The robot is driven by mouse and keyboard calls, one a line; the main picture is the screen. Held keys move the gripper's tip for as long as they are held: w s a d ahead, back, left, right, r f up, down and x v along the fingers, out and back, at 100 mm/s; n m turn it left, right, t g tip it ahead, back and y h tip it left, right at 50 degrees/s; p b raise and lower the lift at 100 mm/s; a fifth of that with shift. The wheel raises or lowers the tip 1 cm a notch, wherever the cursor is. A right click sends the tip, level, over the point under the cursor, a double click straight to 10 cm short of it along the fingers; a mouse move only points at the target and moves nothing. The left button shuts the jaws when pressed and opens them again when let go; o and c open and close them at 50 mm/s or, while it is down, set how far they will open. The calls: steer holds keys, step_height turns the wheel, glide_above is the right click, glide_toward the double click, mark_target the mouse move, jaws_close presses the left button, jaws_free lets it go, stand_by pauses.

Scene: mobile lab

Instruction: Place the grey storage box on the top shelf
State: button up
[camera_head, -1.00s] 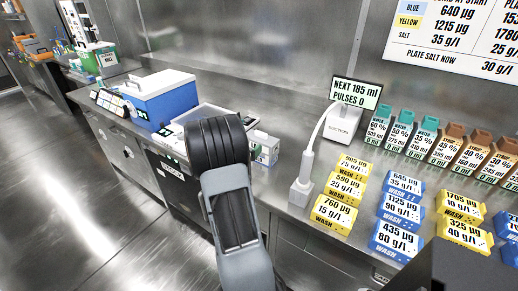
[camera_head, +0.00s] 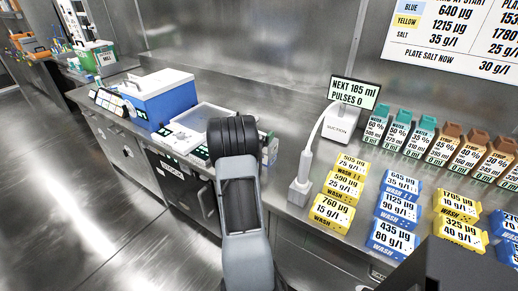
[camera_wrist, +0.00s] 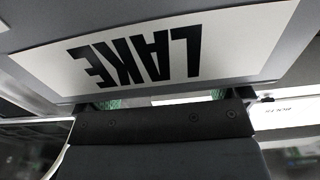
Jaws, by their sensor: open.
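In the wrist view a grey face with a white label reading "LAKE", upside down (camera_wrist: 285,72), fills the upper part, very close to the camera. It may be the grey storage box, but its full shape is out of frame. My gripper (camera_wrist: 165,105) is open, with its dark bar just below the label. I cannot tell whether it touches the grey face. In the head view my arm hides the gripper, and I can make out neither the grey box nor the top shelf.
A blue cooler with a white lid (camera_head: 165,97) and a white tray (camera_head: 205,118) stand on the steel counter (camera_head: 285,125). The floor at left (camera_head: 70,200) is clear.

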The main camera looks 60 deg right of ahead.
steer(key=c, duration=1.5)
steer(key=shift+c, duration=0.6)
steer(key=shift+r, duration=0.15)
